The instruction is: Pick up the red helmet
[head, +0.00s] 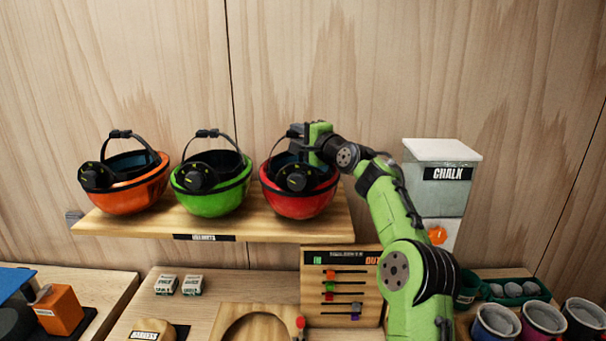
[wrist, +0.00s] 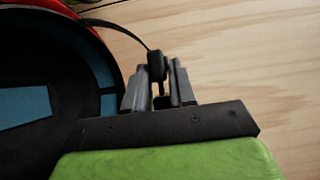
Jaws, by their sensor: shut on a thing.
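The red helmet (head: 300,203) sits bowl-down at the right end of the wooden shelf in the head view, with a dark strap arching over it and a black round dial on its front. My gripper (head: 297,134) is at the top of this helmet. In the wrist view my gripper (wrist: 158,88) has its two grey fingers shut on the helmet's strap, at a small dark buckle. The helmet's dark inside with blue padding (wrist: 30,106) fills the left of the wrist view, and a strip of red rim (wrist: 40,4) shows at the top.
A green helmet (head: 208,204) and an orange helmet (head: 128,200) stand to the left on the same shelf (head: 240,226). A chalk dispenser (head: 440,205) is on the wall to the right. Below are a board with coloured sliders (head: 318,295), small boxes (head: 178,284) and several cups (head: 543,319).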

